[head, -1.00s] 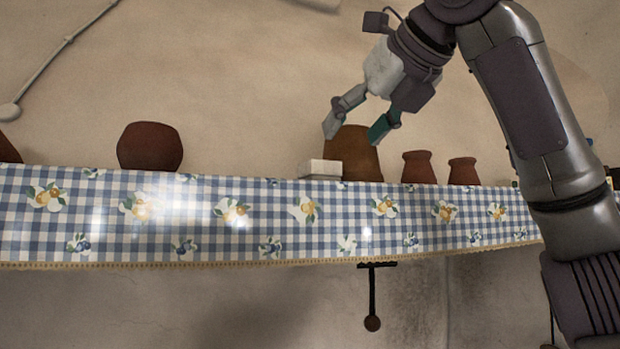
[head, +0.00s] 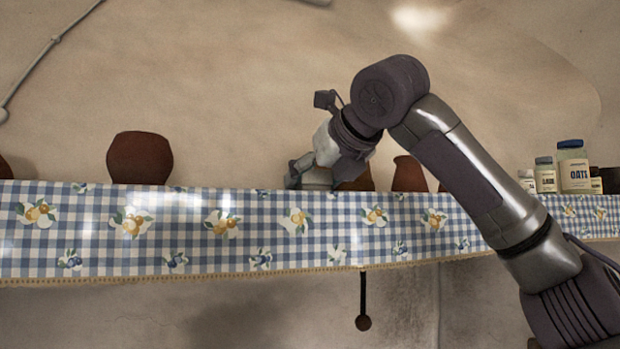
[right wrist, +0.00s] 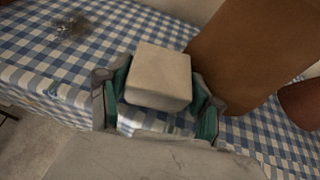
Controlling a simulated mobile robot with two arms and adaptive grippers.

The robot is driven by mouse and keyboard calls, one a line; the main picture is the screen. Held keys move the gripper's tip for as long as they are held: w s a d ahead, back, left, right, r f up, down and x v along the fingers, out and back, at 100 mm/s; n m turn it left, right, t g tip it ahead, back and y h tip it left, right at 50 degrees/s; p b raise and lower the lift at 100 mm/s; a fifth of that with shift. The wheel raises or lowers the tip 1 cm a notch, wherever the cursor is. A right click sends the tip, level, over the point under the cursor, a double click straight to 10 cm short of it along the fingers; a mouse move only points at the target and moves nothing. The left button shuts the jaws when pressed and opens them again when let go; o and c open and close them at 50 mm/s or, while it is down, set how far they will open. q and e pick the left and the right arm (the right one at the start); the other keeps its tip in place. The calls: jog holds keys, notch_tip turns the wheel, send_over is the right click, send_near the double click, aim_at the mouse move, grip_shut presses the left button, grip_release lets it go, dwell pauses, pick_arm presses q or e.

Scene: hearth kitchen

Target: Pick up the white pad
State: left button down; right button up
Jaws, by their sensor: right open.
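The white pad (right wrist: 159,75) is a pale block on the blue checked cloth. In the right wrist view it lies between the teal-lined fingers of my right gripper (right wrist: 162,98), one finger on each side. The jaws are open, and I cannot tell whether either finger touches the pad. In the head view my right gripper (head: 310,176) is low at the shelf, and the pad (head: 318,179) is mostly hidden by the gripper. My left gripper is not in view.
Another pot (head: 409,174) is partly behind my arm, and a round pot (head: 140,158) stands further left. Several jars, including oats (head: 574,168), stand at the right. The cloth (head: 230,200) between the round pot and gripper is clear.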

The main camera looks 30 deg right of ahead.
jog(key=shift+s+a, duration=0.1)
jog(key=shift+s, duration=0.1)
jog(key=c, duration=0.5)
jog(key=shift+w+r, duration=0.1)
jog(key=c, duration=0.4)
